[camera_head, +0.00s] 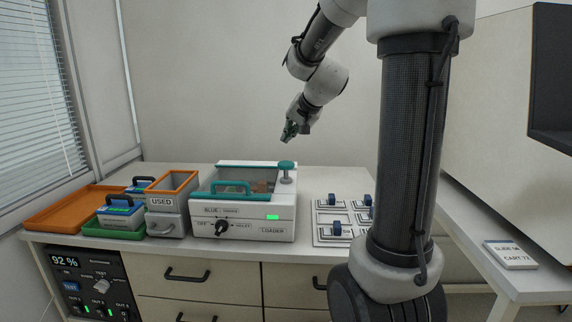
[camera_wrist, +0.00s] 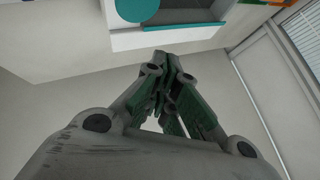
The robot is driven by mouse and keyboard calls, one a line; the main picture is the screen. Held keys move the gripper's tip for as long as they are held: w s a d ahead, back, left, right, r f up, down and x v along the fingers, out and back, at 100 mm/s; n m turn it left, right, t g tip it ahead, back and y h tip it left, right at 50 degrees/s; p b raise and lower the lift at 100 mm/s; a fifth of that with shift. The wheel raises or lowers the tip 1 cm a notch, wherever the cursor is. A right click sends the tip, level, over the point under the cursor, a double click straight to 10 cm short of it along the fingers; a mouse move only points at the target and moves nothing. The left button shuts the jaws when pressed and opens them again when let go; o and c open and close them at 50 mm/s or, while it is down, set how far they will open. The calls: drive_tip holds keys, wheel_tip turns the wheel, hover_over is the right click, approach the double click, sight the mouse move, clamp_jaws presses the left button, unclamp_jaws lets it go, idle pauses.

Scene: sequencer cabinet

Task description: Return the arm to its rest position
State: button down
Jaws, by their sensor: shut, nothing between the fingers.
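My gripper (camera_head: 289,132) hangs in the air above the loader (camera_head: 245,222), apart from it. In the wrist view my gripper (camera_wrist: 172,62) is shut, with its green-padded fingers together and nothing between them. My arm reaches from the upper right of the head view, bent, and angles down to the left toward the gripper. The loader is a white box with a teal handle, a round teal knob (camera_head: 286,165) at its back right and a lit green light. Part of it shows at the top of the wrist view (camera_wrist: 170,38).
A USED bin (camera_head: 172,182), an orange tray (camera_head: 62,212) and a green tray (camera_head: 98,230) with blue-white boxes stand left of the loader. White holders with blue handles (camera_head: 335,205) lie to its right. A white side table (camera_head: 470,210) carries a label card (camera_head: 510,254).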

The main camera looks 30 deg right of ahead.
idle(0.7)
drive_tip(key=s+a+f+n+g, duration=0.1)
drive_tip(key=s+a+n, duration=0.1)
drive_tip(key=s, duration=0.8)
drive_tip(key=s+a+f+n+g, duration=0.2)
drive_tip(key=s+a+n, duration=0.1)
drive_tip(key=s, duration=0.7)
drive_tip(key=s+a+f+n+g, duration=0.1)
drive_tip(key=s+a+n+g, duration=0.1)
drive_tip(key=s, duration=0.9)
drive_tip(key=shift+a+f+n, duration=0.25)
drive_tip(key=shift+a+n, duration=0.35)
drive_tip(key=shift+n, duration=0.2)
